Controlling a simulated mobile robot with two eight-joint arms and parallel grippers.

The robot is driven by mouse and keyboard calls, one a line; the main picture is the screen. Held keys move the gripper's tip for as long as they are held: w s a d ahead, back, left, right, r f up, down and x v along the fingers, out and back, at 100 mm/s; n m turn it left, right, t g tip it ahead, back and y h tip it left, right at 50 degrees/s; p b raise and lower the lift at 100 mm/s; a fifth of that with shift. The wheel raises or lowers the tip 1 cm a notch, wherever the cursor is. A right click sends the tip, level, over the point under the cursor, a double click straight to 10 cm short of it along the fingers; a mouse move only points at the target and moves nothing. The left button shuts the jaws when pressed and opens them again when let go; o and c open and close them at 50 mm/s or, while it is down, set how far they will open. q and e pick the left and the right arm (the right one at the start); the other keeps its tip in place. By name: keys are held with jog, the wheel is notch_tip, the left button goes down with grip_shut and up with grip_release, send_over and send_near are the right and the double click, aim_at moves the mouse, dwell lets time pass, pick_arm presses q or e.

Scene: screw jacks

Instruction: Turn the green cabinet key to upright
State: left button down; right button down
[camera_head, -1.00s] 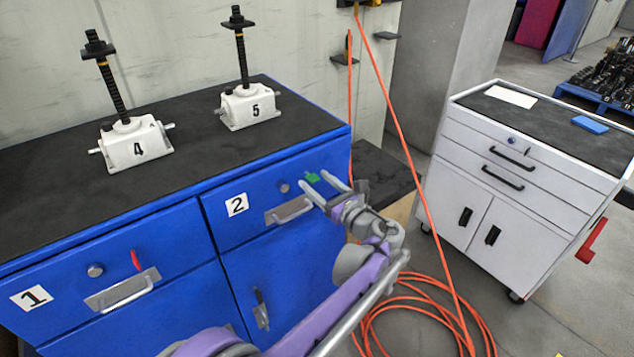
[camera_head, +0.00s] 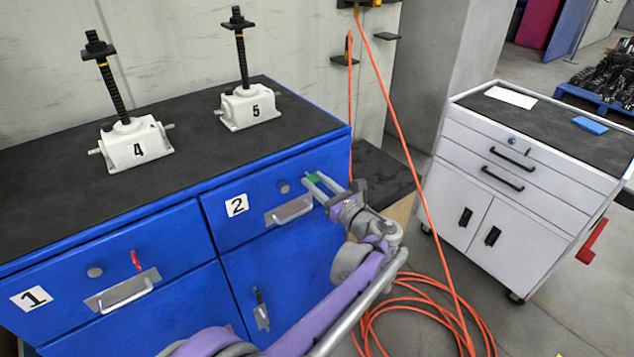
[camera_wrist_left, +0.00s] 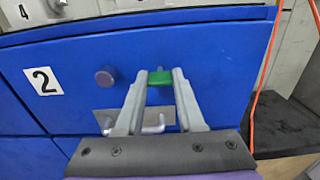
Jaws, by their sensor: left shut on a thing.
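The green key (camera_head: 313,177) is on the front of the blue cabinet's drawer 2, to the right of a round grey knob (camera_head: 283,187). My left gripper (camera_head: 316,181) is at the drawer front with its fingers on either side of the key. In the left wrist view the green key (camera_wrist_left: 160,78) spans between the fingertips of the left gripper (camera_wrist_left: 160,80), which are shut on it. The key's wide side lies across the gap there; its shaft is hidden. My right gripper is not in view.
A red key (camera_head: 136,260) is on drawer 1. Two white screw jacks, 4 (camera_head: 136,146) and 5 (camera_head: 248,108), stand on top. An orange hose (camera_head: 402,140) hangs right of the cabinet.

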pick_arm(q)
jog(key=shift+n, duration=0.3)
jog(key=n+p, duration=0.1)
jog(key=n, duration=0.2)
jog(key=shift+n+p, duration=0.3)
jog(key=shift+p, duration=0.05)
jog(key=n+p, duration=0.1)
jog(key=n, duration=0.3)
jog(key=shift+n, duration=0.3)
jog(key=n+p, duration=0.1)
jog(key=n, duration=0.3)
jog(key=n+p, duration=0.1)
jog(key=n, duration=0.4)
jog(key=c, duration=0.5)
grip_release()
